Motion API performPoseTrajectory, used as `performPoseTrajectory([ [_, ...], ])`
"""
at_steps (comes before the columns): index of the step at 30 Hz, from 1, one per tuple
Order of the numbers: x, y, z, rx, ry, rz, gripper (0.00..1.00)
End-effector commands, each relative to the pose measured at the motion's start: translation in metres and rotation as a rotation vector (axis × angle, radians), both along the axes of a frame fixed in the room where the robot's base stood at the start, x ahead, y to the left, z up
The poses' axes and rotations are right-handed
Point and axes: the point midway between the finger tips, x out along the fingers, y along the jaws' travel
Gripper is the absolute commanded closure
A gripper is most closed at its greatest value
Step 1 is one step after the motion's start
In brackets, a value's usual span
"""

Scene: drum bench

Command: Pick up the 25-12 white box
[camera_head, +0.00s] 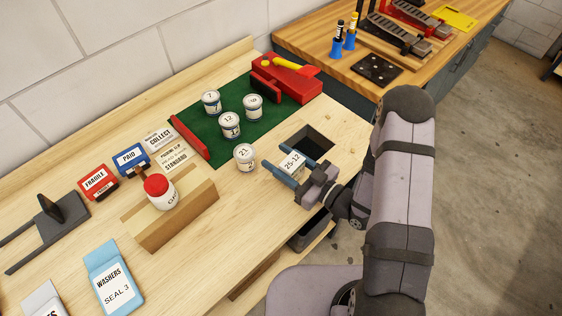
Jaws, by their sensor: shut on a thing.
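The white box (292,162) bears the label "25-12" and is at the near right part of the wooden bench. My gripper (290,172) is shut on it, with a blue finger on its left side and another on its right. The box is beside a dark square opening (317,139) in the bench top. Whether the box touches the bench or is lifted cannot be told. Its lower part is partly hidden by my gripper.
Several numbered white cans stand to the left, some on a green mat (205,133); can "21" (245,158) is closest. A red holder (297,90) stands behind. Bare bench (255,200) lies in front.

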Motion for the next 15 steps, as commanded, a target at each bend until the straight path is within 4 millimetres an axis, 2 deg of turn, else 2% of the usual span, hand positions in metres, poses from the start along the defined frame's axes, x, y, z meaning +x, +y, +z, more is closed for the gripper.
performPoseTrajectory([
  [15, 0.0, 0.0, 0.05, -0.001, -0.004, 0.0, 0.78],
])
